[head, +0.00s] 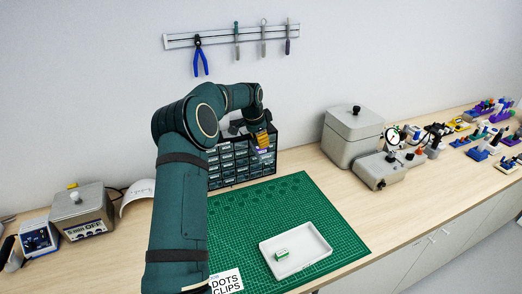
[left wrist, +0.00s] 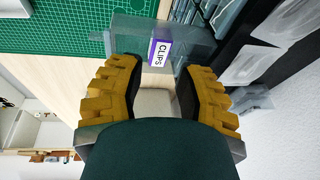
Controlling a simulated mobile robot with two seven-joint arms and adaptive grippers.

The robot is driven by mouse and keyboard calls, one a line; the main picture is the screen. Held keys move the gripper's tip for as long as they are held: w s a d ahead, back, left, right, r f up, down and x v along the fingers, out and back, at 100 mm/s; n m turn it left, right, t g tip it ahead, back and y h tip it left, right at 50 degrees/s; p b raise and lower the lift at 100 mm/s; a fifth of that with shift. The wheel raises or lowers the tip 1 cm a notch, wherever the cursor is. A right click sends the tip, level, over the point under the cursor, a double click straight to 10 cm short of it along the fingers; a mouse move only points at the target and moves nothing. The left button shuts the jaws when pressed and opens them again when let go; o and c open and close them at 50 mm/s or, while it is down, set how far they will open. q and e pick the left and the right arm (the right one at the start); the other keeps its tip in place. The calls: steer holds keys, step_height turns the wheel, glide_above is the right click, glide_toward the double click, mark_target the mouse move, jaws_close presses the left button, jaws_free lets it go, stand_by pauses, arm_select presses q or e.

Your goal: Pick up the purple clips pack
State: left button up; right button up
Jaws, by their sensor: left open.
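The purple clips pack (left wrist: 160,52), with a white label reading CLIPS, sits in a clear pulled-out drawer (left wrist: 130,28) in the left wrist view. In the head view only a small purple patch of the pack (head: 262,151) shows below my gripper. My left gripper (left wrist: 161,80) is open, its yellow-padded fingers on either side of the pack's line and apart from each other, with nothing held. In the head view the left gripper (head: 262,139) is at the front of the dark drawer cabinet (head: 228,160). My arm hides part of the cabinet. My right gripper does not show.
A green cutting mat (head: 235,215) lies before the cabinet, with a white tray (head: 318,240) holding a small green-and-white pack (head: 282,254). A label card (head: 226,283) reads DOTS CLIPS. A grey box (head: 352,135) stands right of the cabinet. Tools hang on the wall rail (head: 215,38).

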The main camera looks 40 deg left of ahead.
arm_select(q)
steer(key=shift+o, duration=0.3)
steer(key=shift+x, duration=2.35)
steer(key=shift+s, duration=0.15)
steer(key=c, duration=0.6)
